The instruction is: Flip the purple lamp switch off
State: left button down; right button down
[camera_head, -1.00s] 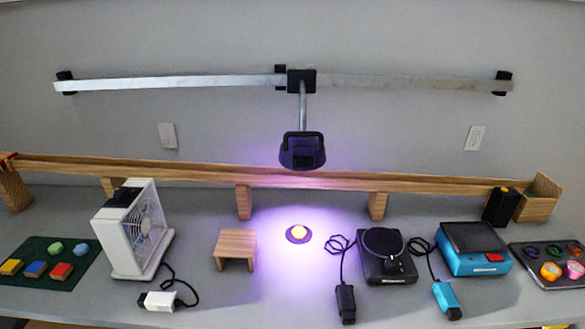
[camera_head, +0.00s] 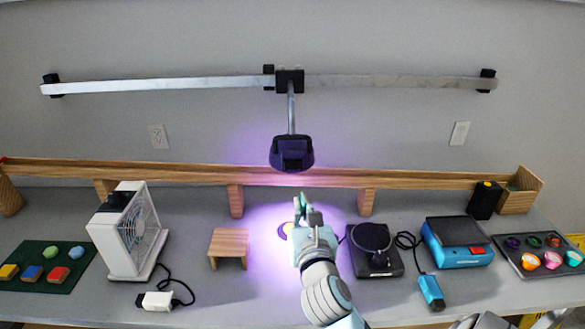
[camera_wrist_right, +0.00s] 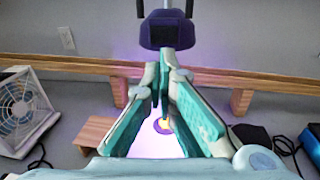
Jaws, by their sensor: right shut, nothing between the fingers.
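The purple lamp (camera_head: 291,153) hangs from the wall rail on a thin rod and is lit, casting purple light on the table. It also shows at the top of the right wrist view (camera_wrist_right: 168,28). I cannot make out a switch on it. Below it, a small yellow piece on a purple disc (camera_head: 283,230) lies on the table, partly hidden by my right gripper; it also shows in the right wrist view (camera_wrist_right: 166,128). My right gripper (camera_head: 302,200) is shut and empty, fingers pointing away from me, seen below the lamp and apart from it.
A wooden beam (camera_head: 200,174) runs along the back of the table. A small wooden stool (camera_head: 229,241) and a white fan (camera_head: 127,235) stand left of my arm. A black turntable (camera_head: 373,250) and a blue box (camera_head: 457,255) stand to its right.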

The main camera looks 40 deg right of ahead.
aim_at(290, 165)
jog(key=shift+r, duration=0.2)
jog(key=x, duration=1.4)
jog(key=shift+f, duration=0.1)
